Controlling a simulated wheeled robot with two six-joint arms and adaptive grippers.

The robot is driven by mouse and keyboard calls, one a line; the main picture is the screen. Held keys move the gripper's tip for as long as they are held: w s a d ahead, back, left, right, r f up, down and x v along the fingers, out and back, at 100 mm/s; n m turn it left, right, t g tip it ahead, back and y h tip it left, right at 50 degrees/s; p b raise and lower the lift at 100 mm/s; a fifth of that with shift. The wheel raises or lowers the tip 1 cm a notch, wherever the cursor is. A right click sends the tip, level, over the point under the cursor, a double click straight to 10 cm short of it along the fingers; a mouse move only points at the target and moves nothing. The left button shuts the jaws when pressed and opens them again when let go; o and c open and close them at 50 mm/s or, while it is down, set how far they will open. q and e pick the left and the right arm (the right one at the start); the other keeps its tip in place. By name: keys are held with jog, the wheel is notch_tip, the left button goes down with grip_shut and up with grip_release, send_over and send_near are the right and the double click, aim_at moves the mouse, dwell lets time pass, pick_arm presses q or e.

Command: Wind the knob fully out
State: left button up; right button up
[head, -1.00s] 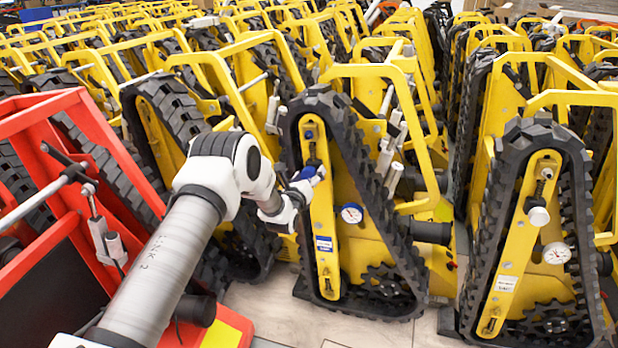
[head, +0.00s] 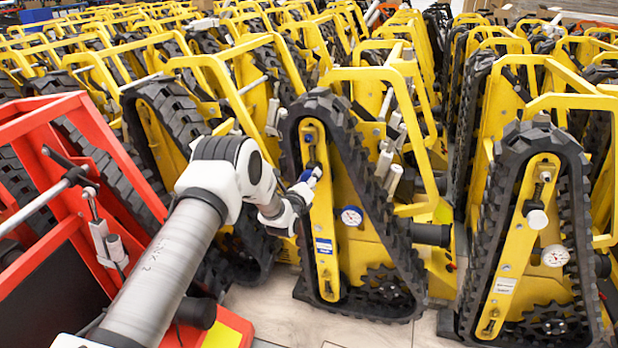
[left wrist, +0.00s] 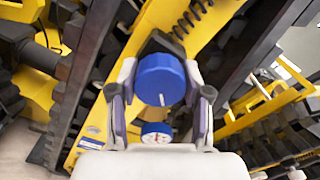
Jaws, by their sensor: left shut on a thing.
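The blue knob (left wrist: 161,80) has a white line on its face and sits between the fingers of my left gripper (left wrist: 160,92) in the left wrist view. The gripper is shut on it. In the head view my left gripper (head: 308,184) is at the yellow side plate (head: 322,225) of the middle tracked carrier, and the knob is mostly hidden by it. A white dial with a blue rim (head: 352,215) is just right of and below the gripper. It also shows below the knob in the left wrist view (left wrist: 156,134). My right gripper is not in view.
A second carrier (head: 541,190) with a white knob (head: 538,218) and a white dial (head: 556,255) stands to the right. A red frame (head: 50,110) is on the left. Rows of yellow carriers fill the back. Some floor (head: 300,318) is bare in front.

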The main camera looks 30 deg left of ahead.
pick_arm(q)
jog(key=shift+n+p, duration=0.35)
jog(key=shift+n, duration=1.85)
jog(key=o, duration=1.2)
jog(key=shift+c, duration=0.2)
jog(key=v, duration=1.2)
